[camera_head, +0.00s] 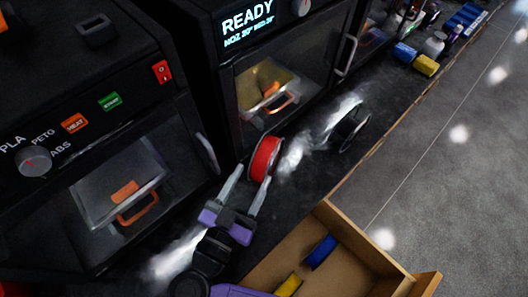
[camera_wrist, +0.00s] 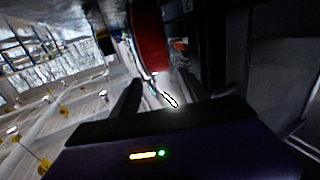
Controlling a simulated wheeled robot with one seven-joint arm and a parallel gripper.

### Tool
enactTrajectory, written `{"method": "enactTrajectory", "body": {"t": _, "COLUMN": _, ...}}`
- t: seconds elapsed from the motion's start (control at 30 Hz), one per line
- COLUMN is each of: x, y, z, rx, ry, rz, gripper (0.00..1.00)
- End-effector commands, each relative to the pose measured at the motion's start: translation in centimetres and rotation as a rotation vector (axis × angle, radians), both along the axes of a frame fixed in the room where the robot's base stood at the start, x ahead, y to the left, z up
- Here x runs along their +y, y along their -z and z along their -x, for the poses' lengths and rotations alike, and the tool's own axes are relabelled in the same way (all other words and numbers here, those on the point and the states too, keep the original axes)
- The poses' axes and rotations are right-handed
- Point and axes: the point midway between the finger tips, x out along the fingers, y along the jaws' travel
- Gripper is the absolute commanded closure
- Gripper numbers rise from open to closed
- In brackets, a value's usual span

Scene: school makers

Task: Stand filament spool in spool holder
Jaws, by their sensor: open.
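A red filament spool (camera_head: 264,158) with pale rims stands upright on the dark counter in front of the printers. My gripper (camera_head: 252,176) is open, its two pale fingers pointing at the spool, with the tips close to its near side. Whether they touch it I cannot tell. In the wrist view the red spool (camera_wrist: 149,38) shows just beyond my gripper (camera_wrist: 158,90), and nothing is seen clamped. A black round item (camera_head: 350,127) stands on the counter to the right; I cannot tell whether it is the spool holder or another spool.
An open wooden drawer (camera_head: 327,212) at the counter's front holds a blue spool (camera_head: 321,251) and a yellow one (camera_head: 289,285). Printers (camera_head: 235,95) with door handles line the back. Blue and yellow items (camera_head: 426,65) stand far right. Counter between the spool and the black item is clear.

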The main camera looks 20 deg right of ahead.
Motion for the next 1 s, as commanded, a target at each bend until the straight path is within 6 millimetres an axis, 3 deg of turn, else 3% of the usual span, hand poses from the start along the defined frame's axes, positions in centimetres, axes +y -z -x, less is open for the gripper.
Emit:
{"method": "enactTrajectory", "body": {"t": 0.1, "x": -1.6, "y": -0.3, "z": -1.4, "rx": 0.001, "ry": 0.003, "rz": 0.001, "gripper": 0.48}}
{"method": "enactTrajectory", "body": {"t": 0.43, "x": -3.6, "y": -0.2, "z": -3.3, "rx": 0.000, "ry": 0.002, "rz": 0.001, "gripper": 0.48}}
{"method": "enactTrajectory", "body": {"t": 0.7, "x": -6.4, "y": -0.1, "z": -5.7, "rx": -0.001, "ry": 0.001, "rz": 0.001, "gripper": 0.48}}
{"method": "enactTrajectory", "body": {"t": 1.0, "x": -7.0, "y": 0.1, "z": -6.3, "rx": -0.001, "ry": 0.000, "rz": -0.001, "gripper": 0.48}}
